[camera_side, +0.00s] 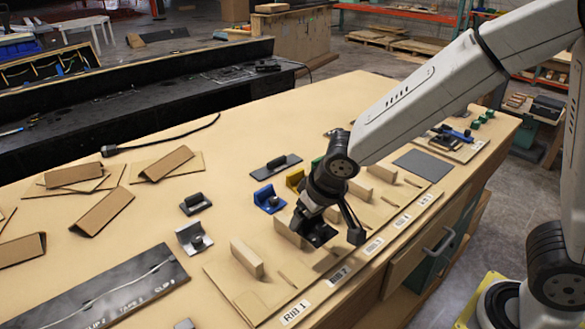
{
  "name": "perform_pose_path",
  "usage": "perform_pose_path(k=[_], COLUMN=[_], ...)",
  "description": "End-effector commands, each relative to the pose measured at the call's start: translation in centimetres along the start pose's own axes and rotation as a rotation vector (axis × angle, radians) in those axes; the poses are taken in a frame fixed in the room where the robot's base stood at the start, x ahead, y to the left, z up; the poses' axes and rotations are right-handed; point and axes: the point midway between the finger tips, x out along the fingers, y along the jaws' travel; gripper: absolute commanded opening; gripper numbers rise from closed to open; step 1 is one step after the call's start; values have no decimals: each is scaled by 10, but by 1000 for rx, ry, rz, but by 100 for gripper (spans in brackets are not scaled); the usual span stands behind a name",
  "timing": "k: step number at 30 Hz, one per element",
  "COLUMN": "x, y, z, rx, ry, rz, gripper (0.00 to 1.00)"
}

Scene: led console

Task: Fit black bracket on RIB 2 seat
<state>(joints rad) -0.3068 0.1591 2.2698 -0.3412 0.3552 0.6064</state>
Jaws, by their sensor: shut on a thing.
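My gripper (322,215) points down over the row of rib seats, close to the RIB 2 label (338,276). It is shut on a dark piece, the black bracket (314,236), which is partly covered by the gripper. The RIB 2 seat has an upright wooden block (287,231) just left of the bracket. The bracket is low over this seat; I cannot tell whether it touches the board or the block.
A silver bracket (193,239), a dark grey bracket (195,204) and a blue bracket (268,199) stand left of the seats. The RIB 1 block (247,258) is nearer the front. Folded cardboard pieces (103,211) lie at left. Bare tabletop separates them.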

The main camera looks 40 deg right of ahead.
Motion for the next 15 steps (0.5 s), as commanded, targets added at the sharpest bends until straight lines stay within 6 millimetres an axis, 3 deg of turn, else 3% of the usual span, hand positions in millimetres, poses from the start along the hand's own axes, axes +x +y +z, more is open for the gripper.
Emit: perform_pose_path(k=[15], x=[38], y=[0], z=[16], rx=[0], ry=[0], rz=[1], gripper=[22])
